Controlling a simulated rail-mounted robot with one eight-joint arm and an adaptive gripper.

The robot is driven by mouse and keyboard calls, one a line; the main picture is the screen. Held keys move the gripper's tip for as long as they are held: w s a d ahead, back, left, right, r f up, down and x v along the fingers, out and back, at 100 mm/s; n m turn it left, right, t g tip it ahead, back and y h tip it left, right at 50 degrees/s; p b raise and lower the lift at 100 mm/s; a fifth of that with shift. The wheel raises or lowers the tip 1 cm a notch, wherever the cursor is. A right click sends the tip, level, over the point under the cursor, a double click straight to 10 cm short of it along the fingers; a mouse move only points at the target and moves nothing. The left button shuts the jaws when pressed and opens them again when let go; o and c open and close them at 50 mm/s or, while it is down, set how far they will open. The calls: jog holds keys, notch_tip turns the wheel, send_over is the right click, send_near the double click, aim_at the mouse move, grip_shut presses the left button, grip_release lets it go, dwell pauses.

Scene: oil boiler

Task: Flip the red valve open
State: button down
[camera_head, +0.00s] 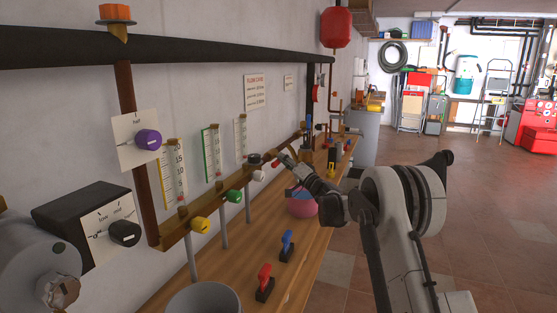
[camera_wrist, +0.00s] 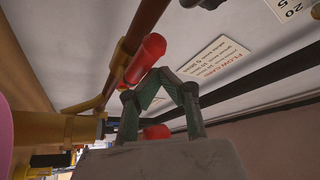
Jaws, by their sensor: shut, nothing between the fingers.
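A red valve handle (camera_wrist: 145,58), a rounded cylinder, sits on a brass pipe fitting in the wrist view, slanting up to the right. My gripper (camera_wrist: 165,74) is shut and empty, its green-grey fingertips meeting just right of this handle. I cannot tell whether they touch it. A second red piece (camera_wrist: 155,132) shows partly behind the fingers. In the head view my gripper (camera_head: 284,157) is at the brass pipe by the wall, with a small red piece (camera_head: 276,163) beside its tip. The valve's body is mostly hidden there.
A red lever (camera_head: 264,279) and a blue lever (camera_head: 287,243) stand on the wooden bench (camera_head: 218,272) below. Yellow (camera_head: 200,224), green (camera_head: 233,196) and white (camera_head: 258,176) knobs line the brass pipe. A pink round object (camera_head: 301,206) sits under my arm. Open floor lies right.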

jog(key=shift+s+a+f, duration=0.1)
jog(key=shift+f, duration=0.35)
jog(key=shift+r, duration=0.1)
notch_tip(320, 180, up, 5)
jog(key=p, duration=0.2)
jog(key=s+d+f, duration=0.4)
jog(key=d+f, duration=0.1)
jog(key=d, duration=0.3)
jog(key=shift+s+d+f, duration=0.15)
jog(key=shift+d+f, duration=0.2)
jog(key=shift+f, duration=0.05)
